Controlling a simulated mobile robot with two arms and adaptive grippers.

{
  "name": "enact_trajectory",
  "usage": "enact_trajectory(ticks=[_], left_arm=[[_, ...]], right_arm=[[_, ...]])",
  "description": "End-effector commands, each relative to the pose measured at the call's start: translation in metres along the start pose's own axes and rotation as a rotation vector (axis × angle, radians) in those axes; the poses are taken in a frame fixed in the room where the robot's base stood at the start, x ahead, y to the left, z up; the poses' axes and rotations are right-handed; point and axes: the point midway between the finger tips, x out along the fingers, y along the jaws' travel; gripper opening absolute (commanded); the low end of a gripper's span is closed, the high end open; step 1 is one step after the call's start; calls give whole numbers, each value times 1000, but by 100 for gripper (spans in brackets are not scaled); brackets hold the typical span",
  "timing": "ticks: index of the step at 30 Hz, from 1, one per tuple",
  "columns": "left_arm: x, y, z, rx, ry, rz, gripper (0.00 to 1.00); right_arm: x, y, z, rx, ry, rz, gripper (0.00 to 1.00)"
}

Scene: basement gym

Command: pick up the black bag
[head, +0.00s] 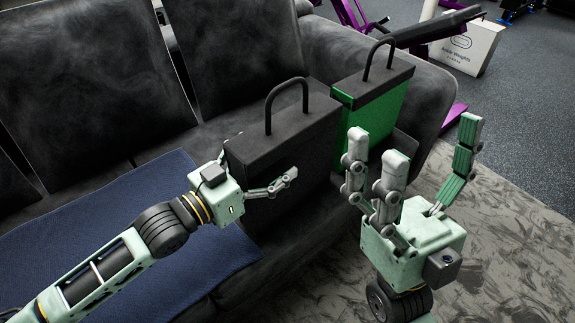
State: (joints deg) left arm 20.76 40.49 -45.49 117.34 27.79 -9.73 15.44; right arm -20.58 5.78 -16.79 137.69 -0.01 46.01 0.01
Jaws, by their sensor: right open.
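The black bag (291,142) stands upright on the sofa, a boxy bag with a dark arched handle on top. My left gripper (262,168) is at its left end. One finger lies across the bag's front face and the other is partly hidden near its back left edge. I cannot tell whether the fingers press on it. My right gripper (414,160) is open and empty, its fingers spread upward, to the right of the black bag and in front of a green bag.
The green bag (378,105) with a dark top and handle stands just right of the black bag. A blue mat (150,215) covers part of the dark sofa (85,70). A white box (469,48) and purple gym equipment stand behind. Patterned carpet (510,235) lies at right.

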Motion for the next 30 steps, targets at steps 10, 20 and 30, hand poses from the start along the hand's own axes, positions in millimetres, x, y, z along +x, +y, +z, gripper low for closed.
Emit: enact_trajectory(ticks=[10, 20, 30], left_arm=[[0, 0, 0, 0, 0, 0, 48], [0, 0, 0, 0, 0, 0, 19], [0, 0, -2, 1, 4, 1, 14]], right_arm=[[0, 0, 0, -1, -1, 0, 83], [0, 0, 0, -1, -2, 0, 83], [0, 0, 0, -1, -4, 0, 83]])
